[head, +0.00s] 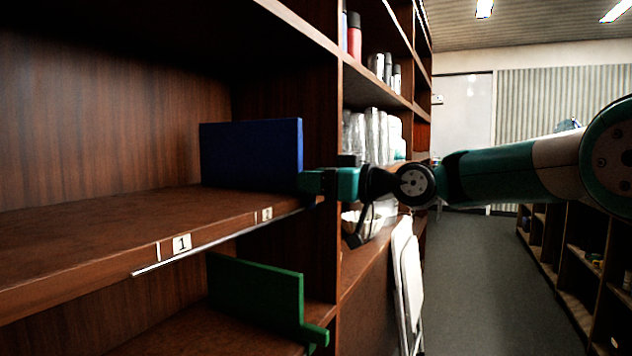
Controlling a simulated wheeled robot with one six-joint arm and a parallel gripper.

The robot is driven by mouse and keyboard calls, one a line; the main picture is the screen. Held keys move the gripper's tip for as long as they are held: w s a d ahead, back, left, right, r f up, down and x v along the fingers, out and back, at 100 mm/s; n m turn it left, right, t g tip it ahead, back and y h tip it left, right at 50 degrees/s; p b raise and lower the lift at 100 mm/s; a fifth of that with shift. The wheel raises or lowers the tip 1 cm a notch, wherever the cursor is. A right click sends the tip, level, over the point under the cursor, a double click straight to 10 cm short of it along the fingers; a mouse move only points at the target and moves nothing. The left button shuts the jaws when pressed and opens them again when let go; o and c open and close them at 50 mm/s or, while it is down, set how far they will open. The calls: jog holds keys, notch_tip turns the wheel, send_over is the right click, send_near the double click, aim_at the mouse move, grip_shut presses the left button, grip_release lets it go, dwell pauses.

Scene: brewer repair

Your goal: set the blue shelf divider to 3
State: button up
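The blue shelf divider (252,153) stands upright on the upper shelf board (120,232), towards its right end. The shelf's front edge carries a label 1 (181,243) and, further right, a label 2 (266,214). I see no label 3. The divider's front end is to the right of label 2. My gripper (312,182) reaches in from the right, and its fingertips are at the divider's lower front corner. They cover that corner, so any tab there is hidden. I cannot tell whether the fingers are closed on it.
A green divider (255,290) with a front tab stands on the shelf below. A dark upright panel (290,105) is close behind the blue divider. Bottles and glasses (372,135) fill shelves further right. A folded white chair (407,270) leans by the open aisle (470,270).

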jog(key=b+v, duration=0.3)
jog(key=v, duration=1.4)
jog(key=shift+d, duration=0.2)
jog(key=shift+s, duration=0.1)
jog(key=s+a+f+m+g+h, duration=0.2)
jog(key=s+f+h, duration=0.1)
jog(key=s+f, duration=0.35)
jog(key=s+a+f+m+g+h, duration=0.1)
jog(key=s+a+f+g+h, duration=0.15)
jog(key=s+f, duration=0.4)
jog(key=s+d+f+m+g+h, duration=0.1)
jog(key=s+d+f+h, duration=0.2)
jog(key=s+f, duration=0.35)
jog(key=s+d+f+m+g+h, duration=0.2)
jog(key=s+d+f+h, duration=0.1)
jog(key=s, duration=0.6)
notch_tip(320, 180, up, 17)
jog(key=s+p, duration=0.1)
jog(key=p, duration=1.6)
jog(key=shift+d+f+h, duration=0.15)
jog(key=shift+d+h, duration=0.1)
jog(key=shift+h, duration=0.1)
